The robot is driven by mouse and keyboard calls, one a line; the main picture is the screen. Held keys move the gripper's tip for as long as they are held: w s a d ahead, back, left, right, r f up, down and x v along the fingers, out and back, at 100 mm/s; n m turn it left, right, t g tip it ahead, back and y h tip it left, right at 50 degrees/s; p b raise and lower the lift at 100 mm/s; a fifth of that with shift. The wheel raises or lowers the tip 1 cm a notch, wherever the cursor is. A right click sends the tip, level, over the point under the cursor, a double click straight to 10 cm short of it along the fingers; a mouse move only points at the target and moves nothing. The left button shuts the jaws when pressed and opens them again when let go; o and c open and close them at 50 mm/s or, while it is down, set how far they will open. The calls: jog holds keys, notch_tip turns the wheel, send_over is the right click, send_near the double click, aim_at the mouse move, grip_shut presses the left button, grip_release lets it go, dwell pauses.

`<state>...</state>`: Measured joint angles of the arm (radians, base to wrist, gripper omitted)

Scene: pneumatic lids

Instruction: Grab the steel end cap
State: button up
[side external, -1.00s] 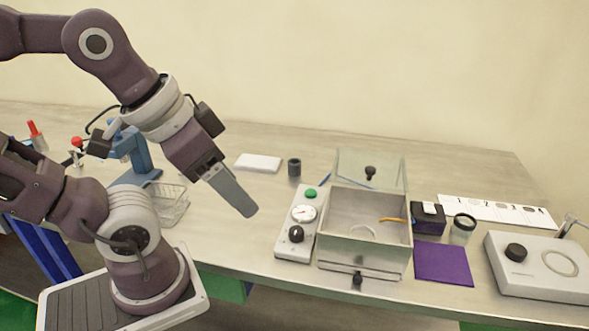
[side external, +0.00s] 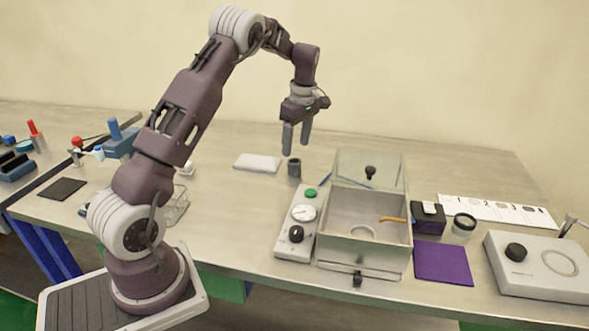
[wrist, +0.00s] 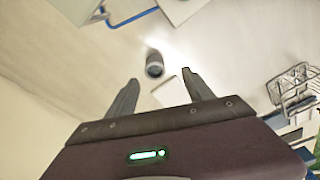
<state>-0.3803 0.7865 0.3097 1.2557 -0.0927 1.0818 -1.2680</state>
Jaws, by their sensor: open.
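A short dark grey cylinder (side external: 294,168) with a hollow-looking top stands upright on the bench, behind and left of the lidded box; it may be the steel end cap, but I cannot tell its material. It also shows in the wrist view (wrist: 154,63), just beyond the fingertips. My gripper (side external: 296,148) points down with its two fingers apart and empty, a little above the cylinder. In the wrist view my gripper (wrist: 160,76) has the cylinder in line with the gap between its fingers, not touching.
A white pad (side external: 257,163) lies left of the cylinder. A control box (side external: 297,225) with a gauge, green button and black knob stands in front, beside a clear-lidded steel box (side external: 365,257). A wire basket (side external: 176,207) is left. Bench behind the cylinder is clear.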

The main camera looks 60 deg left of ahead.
aim_at(294, 167)
jog(key=shift+n, duration=0.3)
jog(key=f, duration=0.2)
jog(key=a+f, duration=0.1)
jog(key=f, duration=0.2)
jog(key=a+f, duration=0.1)
jog(key=f, duration=0.2)
jog(key=shift+w, duration=0.25)
jog(key=shift+c, duration=0.4)
grip_shut()
